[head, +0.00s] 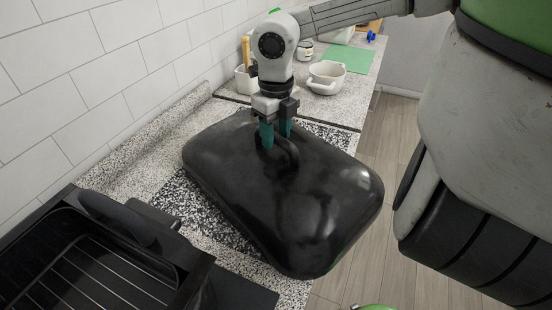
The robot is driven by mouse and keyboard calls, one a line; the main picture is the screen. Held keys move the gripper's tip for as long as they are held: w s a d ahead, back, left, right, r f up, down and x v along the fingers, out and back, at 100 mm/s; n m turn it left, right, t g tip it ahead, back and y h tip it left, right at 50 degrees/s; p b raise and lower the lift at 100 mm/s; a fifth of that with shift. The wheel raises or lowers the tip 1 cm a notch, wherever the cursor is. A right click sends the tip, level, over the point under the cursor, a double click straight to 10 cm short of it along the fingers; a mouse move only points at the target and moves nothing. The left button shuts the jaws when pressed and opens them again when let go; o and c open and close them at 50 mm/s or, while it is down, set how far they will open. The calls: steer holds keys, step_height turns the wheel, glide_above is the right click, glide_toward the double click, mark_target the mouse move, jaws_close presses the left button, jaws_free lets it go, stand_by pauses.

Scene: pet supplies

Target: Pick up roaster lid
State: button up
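The roaster lid (315,210) is a large, glossy black dome with a loop handle (289,156) on top. In the head view it is over the speckled counter, with its right side reaching past the counter's front edge. It looks slightly tilted, and I cannot tell clearly whether its underside touches the counter. My gripper (276,134) points down from above at the handle, its teal fingertips on either side of it. The fingers look closed on the handle, though the contact is partly hidden. The open black roaster (190,262) with a wire rack inside is at the lower left.
A white pot (327,77) and a green mat (348,59) are on the far counter. A white holder (243,80) with a wooden utensil stands by the tiled wall (90,80). Wood floor (385,150) lies open to the right of the counter.

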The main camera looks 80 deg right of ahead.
jaws_close()
steer(key=shift+r, duration=0.1)
stand_by(1.0)
